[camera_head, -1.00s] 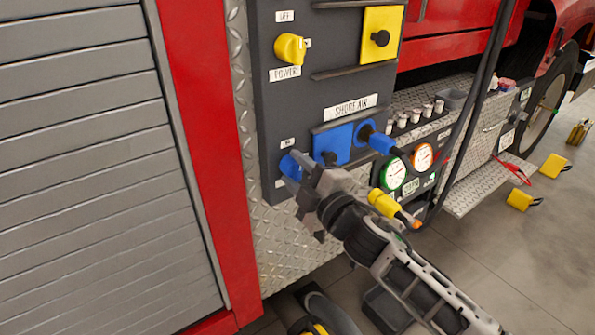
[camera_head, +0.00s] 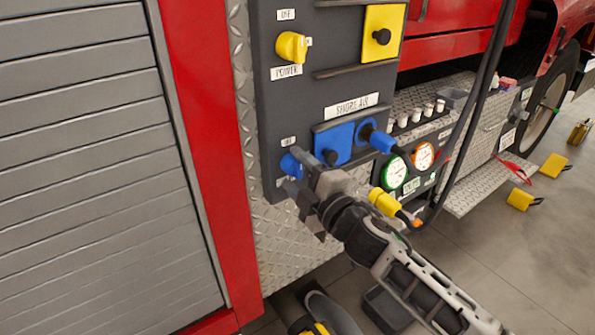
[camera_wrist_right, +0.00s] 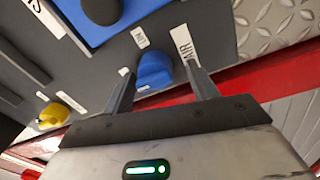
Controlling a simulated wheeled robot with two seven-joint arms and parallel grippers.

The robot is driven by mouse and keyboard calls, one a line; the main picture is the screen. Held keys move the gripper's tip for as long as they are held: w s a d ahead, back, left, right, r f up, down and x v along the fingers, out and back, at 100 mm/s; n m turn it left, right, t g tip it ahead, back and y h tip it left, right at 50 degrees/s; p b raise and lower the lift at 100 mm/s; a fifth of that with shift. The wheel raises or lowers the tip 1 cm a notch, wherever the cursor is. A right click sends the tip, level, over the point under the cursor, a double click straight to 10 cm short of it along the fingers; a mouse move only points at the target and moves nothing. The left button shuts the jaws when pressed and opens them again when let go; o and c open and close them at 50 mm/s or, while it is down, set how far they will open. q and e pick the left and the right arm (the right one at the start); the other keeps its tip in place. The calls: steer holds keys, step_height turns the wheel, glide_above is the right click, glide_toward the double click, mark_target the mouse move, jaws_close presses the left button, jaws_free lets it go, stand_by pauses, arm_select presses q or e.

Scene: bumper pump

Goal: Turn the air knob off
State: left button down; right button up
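The blue air knob (camera_head: 293,163) sits low on the dark control panel, below a small label. My right gripper (camera_head: 300,178) is at the knob, coming from the lower right. In the right wrist view the blue knob (camera_wrist_right: 154,71) lies between the two spread fingers (camera_wrist_right: 160,82), with gaps at both sides, just ahead of the fingertips. The right gripper is open. In the head view, part of the knob is hidden by the gripper. My left gripper is not in view.
The yellow power knob (camera_head: 291,46) is above. Green (camera_head: 393,173) and orange (camera_head: 423,156) gauges and a yellow plug (camera_head: 384,202) are near my right arm.

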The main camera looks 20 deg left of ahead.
steer(key=shift+d+r, duration=0.1)
steer(key=v, duration=1.5)
steer(key=shift+s+d+b, duration=0.25)
steer(key=shift+d+b, duration=0.05)
steer(key=shift+b, duration=0.1)
steer(key=shift+f, duration=0.2)
steer(key=s+d+f+m+h, duration=0.5)
steer(key=s+d+f+m, duration=0.2)
steer(key=d+f+m, duration=0.2)
steer(key=s+d+f+m+g+h, duration=0.1)
steer(key=s+d+f+m+h, duration=0.5)
steer(key=f+m, duration=0.8)
steer(key=s+d, duration=0.1)
steer(key=d, duration=0.2)
steer(key=shift+s+f+h, duration=0.3)
steer(key=shift+s+f, duration=0.05)
